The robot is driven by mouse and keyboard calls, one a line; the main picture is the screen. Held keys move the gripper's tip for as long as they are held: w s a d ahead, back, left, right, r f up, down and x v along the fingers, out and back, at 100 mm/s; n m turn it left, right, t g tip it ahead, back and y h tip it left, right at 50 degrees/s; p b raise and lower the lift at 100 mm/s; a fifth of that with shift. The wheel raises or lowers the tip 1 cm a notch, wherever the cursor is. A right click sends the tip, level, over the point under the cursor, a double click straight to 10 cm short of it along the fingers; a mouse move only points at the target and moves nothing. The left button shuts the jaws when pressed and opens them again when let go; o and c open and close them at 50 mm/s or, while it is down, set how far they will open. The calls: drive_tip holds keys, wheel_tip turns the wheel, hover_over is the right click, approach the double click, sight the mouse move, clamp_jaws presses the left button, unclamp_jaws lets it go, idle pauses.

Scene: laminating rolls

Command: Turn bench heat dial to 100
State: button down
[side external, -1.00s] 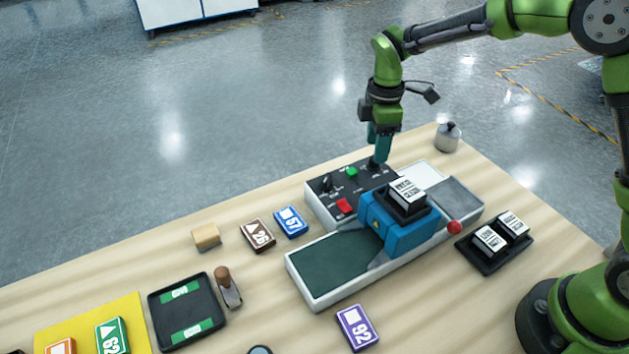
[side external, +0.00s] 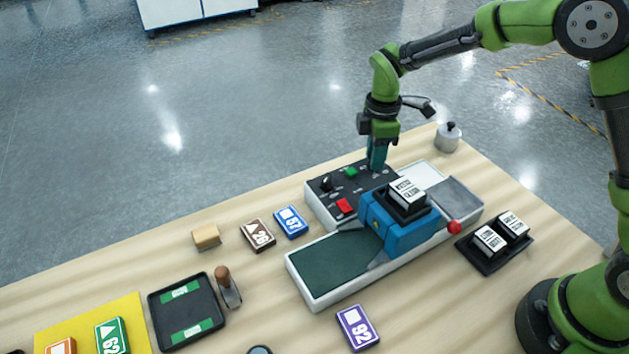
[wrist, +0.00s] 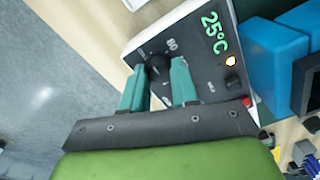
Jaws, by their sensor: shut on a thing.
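The grey-black control panel (side external: 345,187) stands at the back of the laminating bench. The heat dial, a black knob (wrist: 157,68), sits on the panel face between my teal fingertips in the wrist view. My gripper (side external: 376,168) points down at the panel's right end and is shut on the dial; its fingers hide the dial in the side view. The gripper (wrist: 159,70) also shows in the wrist view. A green display (wrist: 214,32) reads 25°C, and the scale mark 80 (wrist: 172,44) shows beside the dial. The dial's pointer cannot be made out.
Another black knob (side external: 326,184), a green button (side external: 351,171) and a red switch (side external: 344,205) share the panel. The blue roller housing (side external: 397,232) stands close in front. A metal weight (side external: 447,138) stands behind right. Numbered cards lie left; open floor lies behind.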

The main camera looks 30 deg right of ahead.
drive_tip(key=shift+m, duration=0.5)
drive_tip(key=m, duration=0.4)
drive_tip(key=shift+r+m, duration=0.1)
drive_tip(key=shift+m, duration=0.3)
drive_tip(key=m, duration=1.2)
drive_tip(key=shift+m, duration=0.3)
drive_tip(key=m, duration=0.5)
drive_tip(key=shift+m, duration=0.4)
drive_tip(key=c, duration=0.9)
unclamp_jaws()
drive_tip(key=shift+o, duration=0.2)
